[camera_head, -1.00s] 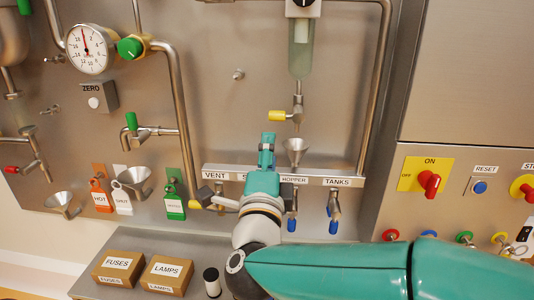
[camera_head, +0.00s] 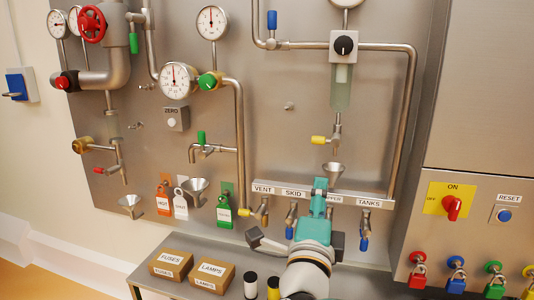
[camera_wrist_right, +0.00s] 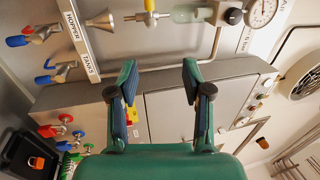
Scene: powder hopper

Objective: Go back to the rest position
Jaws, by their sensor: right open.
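My right gripper (camera_head: 320,195) is in front of the panel in the head view, seen from behind, with its arm coming up from the bottom edge. It overlaps the label strip (camera_head: 264,189) and hides part of the HOPPER label. In the right wrist view my right gripper (camera_wrist_right: 160,80) shows two teal fingers with dark pads, spread apart with nothing between them. A metal funnel (camera_head: 333,168) shows just above the gripper in the head view; whether they touch cannot be told. My left gripper is not in view.
The FUSES box (camera_head: 171,260) and LAMPS box (camera_head: 212,268) sit on the shelf, with a black cylinder (camera_head: 250,287) and a yellow one (camera_head: 273,287) near my arm. Blue-handled valves (camera_head: 365,240) hang below the strip. Coloured padlocks (camera_head: 456,281) line the right cabinet.

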